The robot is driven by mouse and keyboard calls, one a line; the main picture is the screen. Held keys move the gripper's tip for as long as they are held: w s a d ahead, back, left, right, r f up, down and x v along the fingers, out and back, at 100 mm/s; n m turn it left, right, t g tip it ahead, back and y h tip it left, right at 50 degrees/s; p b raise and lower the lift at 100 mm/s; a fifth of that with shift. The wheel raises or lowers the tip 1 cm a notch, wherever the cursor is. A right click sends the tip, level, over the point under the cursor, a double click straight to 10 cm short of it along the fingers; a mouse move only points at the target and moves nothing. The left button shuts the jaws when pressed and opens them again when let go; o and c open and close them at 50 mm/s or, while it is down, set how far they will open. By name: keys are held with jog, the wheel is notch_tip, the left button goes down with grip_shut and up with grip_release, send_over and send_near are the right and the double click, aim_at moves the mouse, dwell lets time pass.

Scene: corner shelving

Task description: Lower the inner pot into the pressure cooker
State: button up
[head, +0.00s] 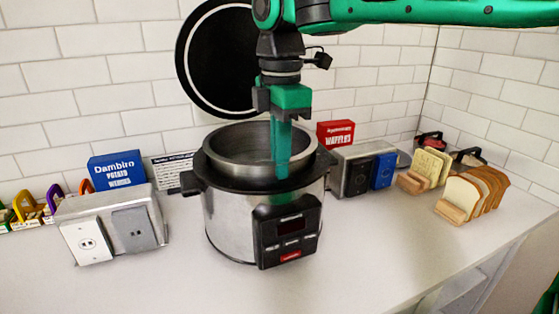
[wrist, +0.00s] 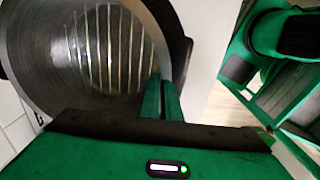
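The pressure cooker (head: 228,218) stands upright on the counter, with a steel body, black collar and front control panel. Its round black lid (head: 215,65) stands open behind it. The grey metal inner pot (head: 225,147) is partly inside the cooker, its rim showing above the black collar. My gripper (head: 281,172) points down at the right front of the pot's rim. In the wrist view my two green fingers (wrist: 161,98) are close together at the wall of the inner pot (wrist: 85,55), apparently pinching it. The pot's bottom is hidden in the head view.
A metal outlet box (head: 112,228) and a blue box (head: 117,171) stand left of the cooker. On the right are another outlet box (head: 352,174), a red box (head: 336,132) and bread slices in holders (head: 478,192). The front counter is clear.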

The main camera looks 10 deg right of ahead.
jog(key=o, duration=0.3)
jog(key=shift+r, duration=0.1)
notch_tip(320, 180, up, 11)
jog(key=shift+f, duration=0.2)
dwell(0.4)
dwell(0.3)
